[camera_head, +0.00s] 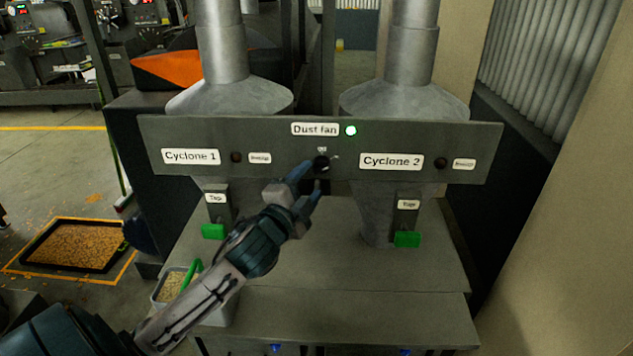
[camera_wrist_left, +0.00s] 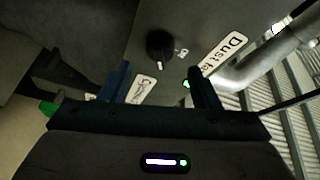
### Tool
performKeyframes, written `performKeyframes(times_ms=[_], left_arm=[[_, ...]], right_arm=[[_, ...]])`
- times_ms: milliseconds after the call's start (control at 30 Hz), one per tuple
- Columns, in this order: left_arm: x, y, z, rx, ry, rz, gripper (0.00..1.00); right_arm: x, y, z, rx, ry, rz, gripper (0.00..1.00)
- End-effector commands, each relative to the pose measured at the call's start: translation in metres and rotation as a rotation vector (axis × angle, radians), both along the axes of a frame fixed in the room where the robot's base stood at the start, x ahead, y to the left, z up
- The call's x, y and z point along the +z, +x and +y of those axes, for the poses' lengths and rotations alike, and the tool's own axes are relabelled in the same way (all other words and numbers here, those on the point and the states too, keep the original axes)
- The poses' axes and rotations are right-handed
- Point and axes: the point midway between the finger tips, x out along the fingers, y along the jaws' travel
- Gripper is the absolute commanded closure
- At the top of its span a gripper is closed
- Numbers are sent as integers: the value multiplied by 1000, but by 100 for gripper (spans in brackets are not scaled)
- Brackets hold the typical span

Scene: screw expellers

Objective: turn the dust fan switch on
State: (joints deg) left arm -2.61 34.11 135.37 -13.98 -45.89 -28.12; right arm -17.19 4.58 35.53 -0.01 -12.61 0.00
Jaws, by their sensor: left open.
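The dust fan switch (camera_head: 321,164) is a black rotary knob on the grey panel (camera_head: 480,130), below the "Dust fan" label (camera_head: 315,129). A lamp (camera_head: 351,130) beside that label glows green. My left gripper (camera_head: 308,180) is open, its blue fingers just below and left of the knob. In the left wrist view the knob (camera_wrist_left: 159,46) lies ahead of and between the two fingers (camera_wrist_left: 158,82), with no finger visibly closed on it. A white mark shows on the knob there. My right gripper is not in view.
Cyclone 1 (camera_head: 230,95) and cyclone 2 (camera_head: 405,97) rise behind the panel. Green tap handles (camera_head: 213,231) and (camera_head: 407,239) hang below it. A container with a green handle (camera_head: 193,275) stands at lower left. A wall (camera_head: 560,200) bounds the right.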

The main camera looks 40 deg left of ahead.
Motion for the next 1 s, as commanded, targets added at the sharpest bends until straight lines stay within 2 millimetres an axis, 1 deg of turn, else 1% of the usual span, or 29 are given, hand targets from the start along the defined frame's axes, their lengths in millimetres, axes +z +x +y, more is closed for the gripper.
performKeyframes(times_ms=[33,133,167,200,333,500,1000], left_arm=[[-6,-12,-2,-2,7,0,43],[-7,-30,-5,-3,7,1,43],[-6,-35,-5,-3,5,2,43],[-2,-39,-6,-1,3,3,43],[-3,-50,-7,0,1,3,43],[-4,-57,-8,0,-1,1,43],[-4,-57,-8,0,-1,0,43]], right_arm=[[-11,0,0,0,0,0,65],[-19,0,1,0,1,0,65],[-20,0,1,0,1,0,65],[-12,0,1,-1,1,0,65],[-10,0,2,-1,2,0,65],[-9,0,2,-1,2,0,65],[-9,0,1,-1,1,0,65]])
